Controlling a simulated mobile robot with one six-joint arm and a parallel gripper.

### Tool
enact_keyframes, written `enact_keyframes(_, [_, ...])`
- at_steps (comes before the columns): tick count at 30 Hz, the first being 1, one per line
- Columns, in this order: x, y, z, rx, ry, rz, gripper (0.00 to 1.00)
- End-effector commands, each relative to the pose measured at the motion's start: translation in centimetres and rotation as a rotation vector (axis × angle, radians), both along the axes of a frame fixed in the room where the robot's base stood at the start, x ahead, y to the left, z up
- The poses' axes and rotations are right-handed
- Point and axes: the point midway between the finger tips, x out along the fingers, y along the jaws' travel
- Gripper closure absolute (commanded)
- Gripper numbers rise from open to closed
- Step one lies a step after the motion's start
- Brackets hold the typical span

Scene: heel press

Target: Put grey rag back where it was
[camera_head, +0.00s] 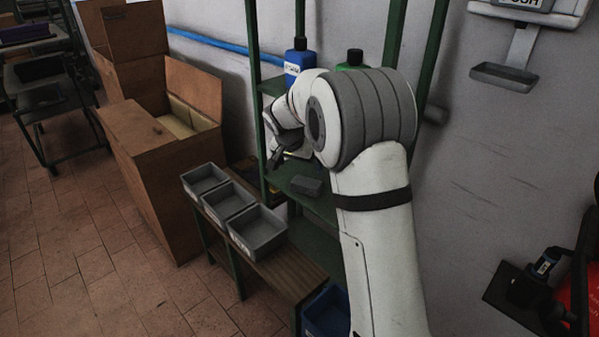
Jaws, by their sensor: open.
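A small dark-grey flat item (307,185) lies on the middle board of the green shelf rack (254,45); it looks like the folded grey rag, but it is too small to be sure. My gripper (275,160) is open at the left side of the rack, above and left of that item and apart from it in the picture. My arm hides much of the rack's right part. I cannot make out anything between the fingers.
Three grey bins (258,231) stand in a row on a low wooden bench (287,272). A blue bottle (299,62) and a green bottle (354,60) stand on the upper shelf. The tiled floor (75,260) at front left is clear.

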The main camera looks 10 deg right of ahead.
Motion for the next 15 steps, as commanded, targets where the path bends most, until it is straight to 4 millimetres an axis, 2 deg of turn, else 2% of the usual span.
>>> enact_keyframes(5, [-0.8, 0.3, 1.5, 0.0, 0.002, 0.003, 0.0])
enact_keyframes(8, [-2.4, -0.1, 2.4, 0.001, 0.018, 0.021, 0.0])
enact_keyframes(11, [-5.8, -1.1, 3.8, 0.002, 0.054, 0.068, 0.0])
enact_keyframes(15, [-13.1, -2.5, 5.5, 0.012, 0.121, 0.171, 0.0])
